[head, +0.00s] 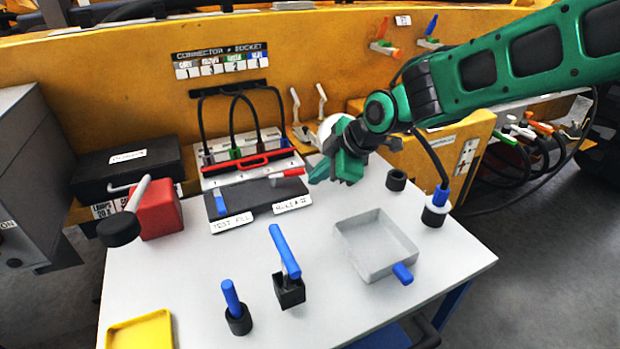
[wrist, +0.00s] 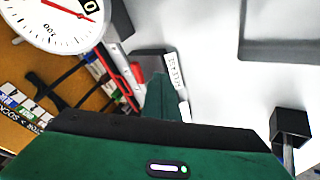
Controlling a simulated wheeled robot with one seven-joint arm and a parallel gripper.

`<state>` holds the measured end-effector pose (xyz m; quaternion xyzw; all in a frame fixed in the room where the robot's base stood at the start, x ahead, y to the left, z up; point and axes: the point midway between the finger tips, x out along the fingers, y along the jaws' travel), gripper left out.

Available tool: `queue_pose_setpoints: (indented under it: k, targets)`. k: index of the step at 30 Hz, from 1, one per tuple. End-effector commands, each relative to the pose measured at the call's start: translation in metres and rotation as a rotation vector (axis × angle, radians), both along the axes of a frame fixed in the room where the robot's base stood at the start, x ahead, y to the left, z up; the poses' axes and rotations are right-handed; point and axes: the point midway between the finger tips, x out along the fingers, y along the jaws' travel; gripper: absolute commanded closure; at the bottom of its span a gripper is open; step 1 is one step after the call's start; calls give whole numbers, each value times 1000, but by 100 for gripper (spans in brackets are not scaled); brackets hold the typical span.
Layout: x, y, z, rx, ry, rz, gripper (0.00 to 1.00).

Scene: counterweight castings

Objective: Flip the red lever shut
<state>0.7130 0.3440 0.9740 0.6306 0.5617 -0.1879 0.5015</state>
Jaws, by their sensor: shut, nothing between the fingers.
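The red lever (head: 288,172) is on the dark panel (head: 250,199) in the middle of the table in the head view. Its handle points right and looks low over the panel's right end. A blue lever (head: 219,204) is on the same panel's left side. My green gripper (head: 326,176) is just right of the red lever, apart from it, shut and empty. In the wrist view the shut fingers (wrist: 161,98) point towards the panel's white label (wrist: 175,68).
A connector block with a red bar (head: 247,163) stands behind the panel. A grey tray (head: 350,240), a blue-handled black box (head: 289,291) and a blue peg in a black holder (head: 238,320) are nearer. A red block (head: 160,210) stands left. A white dial (wrist: 52,22) is close in the wrist view.

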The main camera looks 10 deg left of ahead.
Motion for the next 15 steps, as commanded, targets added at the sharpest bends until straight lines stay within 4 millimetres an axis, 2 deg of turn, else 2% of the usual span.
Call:
queue_pose_setpoints:
  k: [1,6,15]
  targets:
    - [-3,-4,10,3,-5,2,100]
    - [-12,-18,33,1,-4,6,100]
    - [-19,-30,51,1,-1,7,100]
